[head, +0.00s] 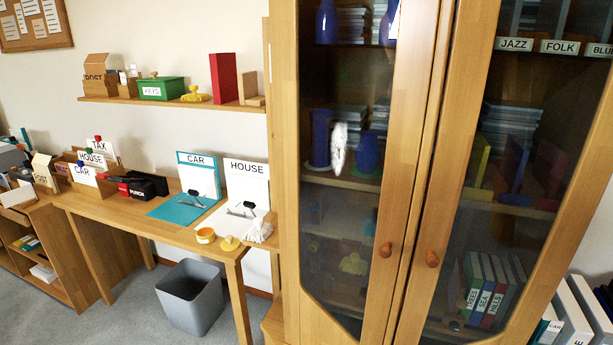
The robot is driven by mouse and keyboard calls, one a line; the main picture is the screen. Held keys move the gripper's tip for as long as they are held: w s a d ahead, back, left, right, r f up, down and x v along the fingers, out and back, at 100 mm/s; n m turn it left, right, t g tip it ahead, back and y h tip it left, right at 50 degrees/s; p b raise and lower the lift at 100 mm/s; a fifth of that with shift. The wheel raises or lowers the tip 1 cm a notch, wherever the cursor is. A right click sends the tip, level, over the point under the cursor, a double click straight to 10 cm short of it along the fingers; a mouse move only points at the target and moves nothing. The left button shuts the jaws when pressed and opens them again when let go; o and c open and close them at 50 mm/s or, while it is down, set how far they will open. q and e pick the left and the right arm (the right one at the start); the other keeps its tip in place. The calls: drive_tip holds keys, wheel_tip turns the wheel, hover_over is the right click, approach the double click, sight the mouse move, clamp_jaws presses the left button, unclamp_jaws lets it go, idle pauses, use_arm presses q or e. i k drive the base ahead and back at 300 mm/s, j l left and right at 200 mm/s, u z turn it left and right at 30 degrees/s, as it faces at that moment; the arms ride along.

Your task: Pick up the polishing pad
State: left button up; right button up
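A small yellow pad with a raised knob (229,243), which looks like the polishing pad, lies on the front right part of the wooden desk (130,212). A round orange tin with a pale top (205,236) sits just left of it. A crumpled white cloth (258,232) lies to its right, near the cabinet. Neither of my grippers is in view.
A tall wooden cabinet (285,200) with glass doors stands right of the desk. A wall shelf (225,105) hangs above the desk, holding a green KEYS box (161,89). A grey bin (192,298) stands under the desk. Carpet is clear in front.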

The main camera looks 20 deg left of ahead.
sight(259, 231)
drive_tip(key=i+j+z, duration=0.1)
drive_tip(key=j, duration=0.45)
drive_tip(key=i+j+z, duration=0.1)
drive_tip(key=j, duration=0.4)
drive_tip(key=i+j+z, duration=0.1)
drive_tip(key=j, duration=0.45)
